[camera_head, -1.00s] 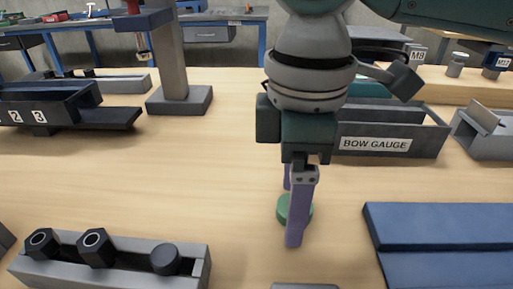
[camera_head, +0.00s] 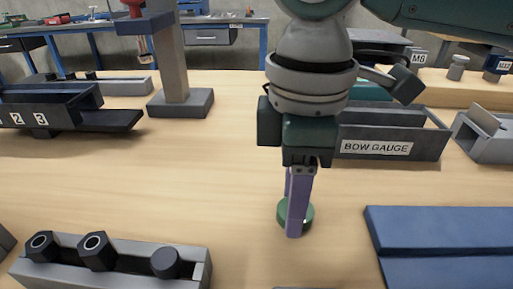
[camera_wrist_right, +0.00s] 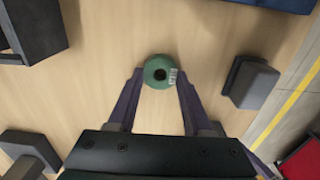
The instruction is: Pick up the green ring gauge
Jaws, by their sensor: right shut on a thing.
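The green ring gauge (camera_head: 309,214) is a short round disc on the wooden table, partly hidden behind a purple finger in the head view. In the right wrist view the ring gauge (camera_wrist_right: 160,70) shows its dark centre hole and a small white label. My right gripper (camera_head: 296,226) points down at it, and in the wrist view the gripper (camera_wrist_right: 158,78) has one finger on each side of the ring, shut on it. I cannot see any clear gap under the ring. My left gripper is not in view.
A grey bin labelled BOW GAUGE (camera_head: 390,149) stands behind the gripper. A blue plate (camera_head: 440,225) lies to the right. A grey rail with dark hex parts (camera_head: 100,265) is at front left. A grey post base (camera_head: 180,103) stands behind at left. Table between is clear.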

